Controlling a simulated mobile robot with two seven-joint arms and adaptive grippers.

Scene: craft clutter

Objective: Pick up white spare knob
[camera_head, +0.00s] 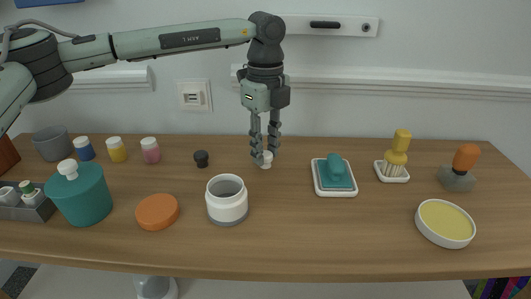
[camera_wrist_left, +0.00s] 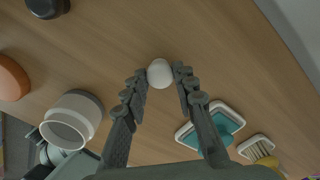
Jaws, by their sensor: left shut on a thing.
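The white spare knob (camera_head: 266,159) is a small white piece near the back middle of the wooden table. In the left wrist view the knob (camera_wrist_left: 160,73) shows as a round white top between the fingertips. My left gripper (camera_head: 265,152) points straight down and is shut on the knob, with a finger on each side; it also shows in the left wrist view (camera_wrist_left: 160,78). The knob is at or just above the tabletop; I cannot tell which.
A white-grey jar (camera_head: 227,205) stands in front of the gripper, and a small black knob (camera_head: 201,159) is to its left. A teal sponge on a white tray (camera_head: 318,190) is to the right. A teal jar (camera_head: 88,200) and orange lid (camera_head: 157,212) are at left.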

